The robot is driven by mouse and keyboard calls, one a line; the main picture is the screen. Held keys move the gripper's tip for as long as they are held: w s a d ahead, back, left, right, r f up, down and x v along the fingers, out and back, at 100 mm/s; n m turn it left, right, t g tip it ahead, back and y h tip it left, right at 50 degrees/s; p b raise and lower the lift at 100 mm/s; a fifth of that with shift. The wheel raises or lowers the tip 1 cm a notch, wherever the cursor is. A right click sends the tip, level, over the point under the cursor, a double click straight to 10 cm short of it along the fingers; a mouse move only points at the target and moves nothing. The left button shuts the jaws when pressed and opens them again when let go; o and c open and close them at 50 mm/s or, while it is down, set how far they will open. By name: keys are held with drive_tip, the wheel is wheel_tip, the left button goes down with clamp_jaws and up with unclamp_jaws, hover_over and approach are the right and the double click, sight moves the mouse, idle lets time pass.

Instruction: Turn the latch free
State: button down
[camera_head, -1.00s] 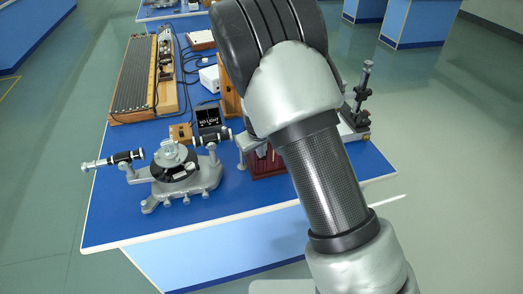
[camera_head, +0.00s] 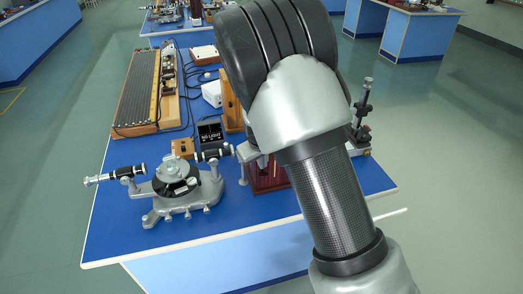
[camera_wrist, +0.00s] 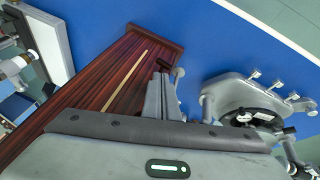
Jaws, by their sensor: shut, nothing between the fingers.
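A dark red wooden case (camera_wrist: 92,97) fills the left and middle of the wrist view, with a pale strip (camera_wrist: 125,82) along its ribbed face. In the head view the case (camera_head: 268,177) shows partly, behind my arm. My gripper (camera_wrist: 163,92) is shut and empty, with its fingers over the case's edge; I cannot tell whether they touch it. A small dark piece with a pale stem (camera_wrist: 178,75) shows just beside the fingertips; it may be the latch, but I cannot tell for sure.
A grey spectrometer (camera_head: 178,190) with two telescopes stands left of the case; it also shows in the wrist view (camera_wrist: 245,100). A black sign (camera_head: 210,133), a wooden block (camera_head: 183,147) and a long ribbed board (camera_head: 137,88) lie behind. The blue bench top (camera_head: 120,222) is clear at front.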

drive_tip(key=v, duration=1.6)
drive_tip(key=shift+r, duration=0.15)
